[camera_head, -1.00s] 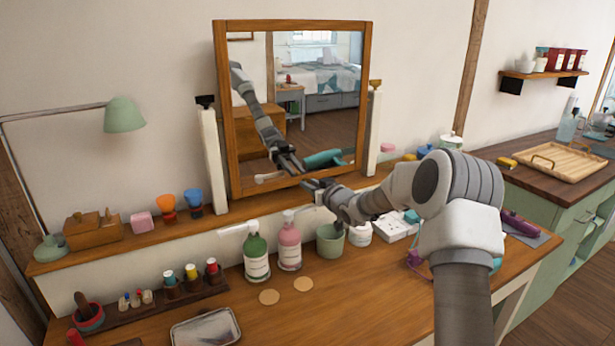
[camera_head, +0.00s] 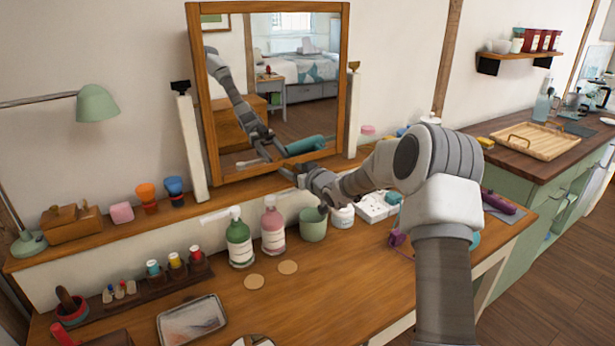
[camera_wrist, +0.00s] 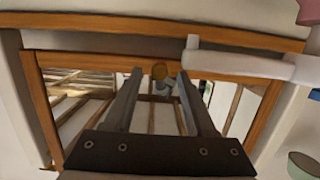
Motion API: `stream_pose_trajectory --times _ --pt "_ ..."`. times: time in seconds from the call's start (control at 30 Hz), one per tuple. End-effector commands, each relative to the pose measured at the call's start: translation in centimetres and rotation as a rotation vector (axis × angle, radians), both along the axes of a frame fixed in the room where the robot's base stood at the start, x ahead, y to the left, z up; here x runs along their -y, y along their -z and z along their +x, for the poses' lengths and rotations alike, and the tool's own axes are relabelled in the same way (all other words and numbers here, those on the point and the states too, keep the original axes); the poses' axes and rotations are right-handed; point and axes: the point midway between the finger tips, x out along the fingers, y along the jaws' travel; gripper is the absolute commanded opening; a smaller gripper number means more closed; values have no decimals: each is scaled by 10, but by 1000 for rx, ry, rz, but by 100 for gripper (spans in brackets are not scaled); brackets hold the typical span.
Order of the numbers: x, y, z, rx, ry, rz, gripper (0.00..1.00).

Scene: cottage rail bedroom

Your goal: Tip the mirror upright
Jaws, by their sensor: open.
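The mirror (camera_head: 198,100) is a wood-framed rectangle between two pale posts on the raised back shelf in the head view. It appears slightly tilted; the exact angle is hard to judge. My gripper (camera_head: 290,168) is in front of its lower edge, right of centre. In the wrist view my gripper (camera_wrist: 156,75) shows two dark fingers spread apart with nothing held. The mirror frame (camera_wrist: 262,122) surrounds the fingers there, and the glass reflects the room. Whether a fingertip touches the mirror cannot be told.
Below stand a green pump bottle (camera_head: 239,243), a pink pump bottle (camera_head: 273,232), a green cup (camera_head: 312,226) and a white jar (camera_head: 343,216), close under my arm. A green lamp (camera_head: 97,103) is at left.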

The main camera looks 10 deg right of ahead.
Motion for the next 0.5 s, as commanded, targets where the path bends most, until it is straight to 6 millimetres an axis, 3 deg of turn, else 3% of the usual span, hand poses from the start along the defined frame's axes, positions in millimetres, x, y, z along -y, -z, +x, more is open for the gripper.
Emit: stream_pose_trajectory --times 0.5 --pt "30 -19 -86 0 4 -3 56"
